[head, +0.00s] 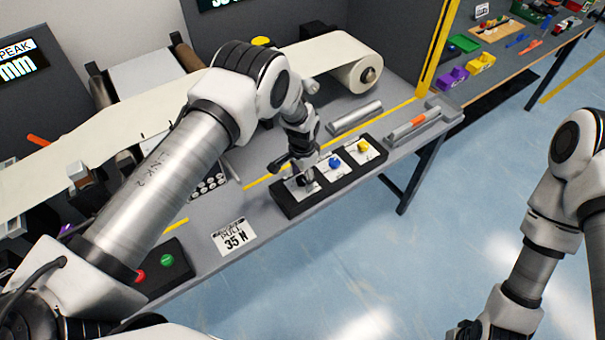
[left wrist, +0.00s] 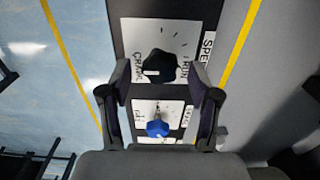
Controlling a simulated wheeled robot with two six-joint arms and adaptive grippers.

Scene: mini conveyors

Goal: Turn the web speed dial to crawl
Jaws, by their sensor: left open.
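The web speed dial is a black knob (left wrist: 158,66) on a white plate, with CRAWL printed at its left and RUN at its right in the left wrist view. Its exact pointer direction is hard to tell. My left gripper (left wrist: 160,80) is open, with one finger on each side of the dial; I cannot tell whether they touch it. In the head view my left gripper (head: 303,180) points down over the leftmost plate of the black dial panel (head: 292,208) and hides most of the dial. My right gripper (head: 488,333) is at the bottom edge, partly cut off.
A blue knob (head: 335,162) and a yellow knob (head: 363,146) share the panel, to the dial's right. A box with red and green buttons (head: 166,260) and a 35 N card (head: 233,236) lie leftward. A web roll (head: 366,75) stands behind.

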